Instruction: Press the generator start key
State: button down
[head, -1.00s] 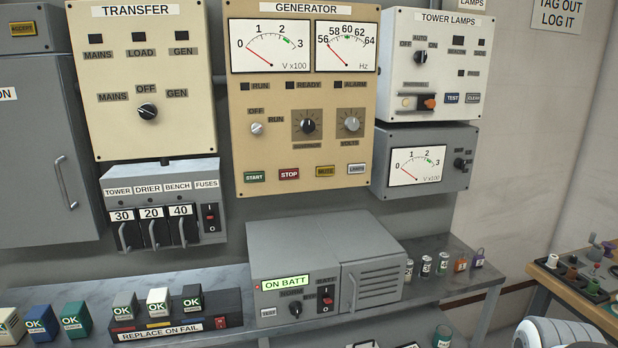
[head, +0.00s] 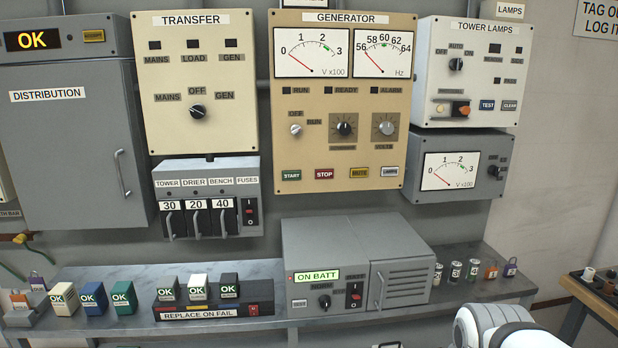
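The generator panel (head: 342,240) is a cream box on the wall, in the upper middle of the head view. Its green START key (head: 291,175) is at the panel's lower left, left of the red STOP key (head: 324,174). Above them are an OFF/RUN switch (head: 296,130) and two knobs. Both gauge needles, volts and Hz, rest at the low end. The RUN, READY and ALARM lamps look dark. A white rounded part of my arm shows at the lower right; my gripper is not in view.
The TRANSFER panel (head: 197,140) is left of the generator, TOWER LAMPS (head: 440,90) right. Below, a grey ON BATT unit (head: 345,250) and several OK blocks stand on a shelf (head: 70,275). A tool table (head: 590,300) is at the right edge.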

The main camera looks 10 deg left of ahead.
aim_at(294, 175)
jog(key=z, duration=0.05)
jog(key=i, duration=1)
jog(key=u, duration=0.05)
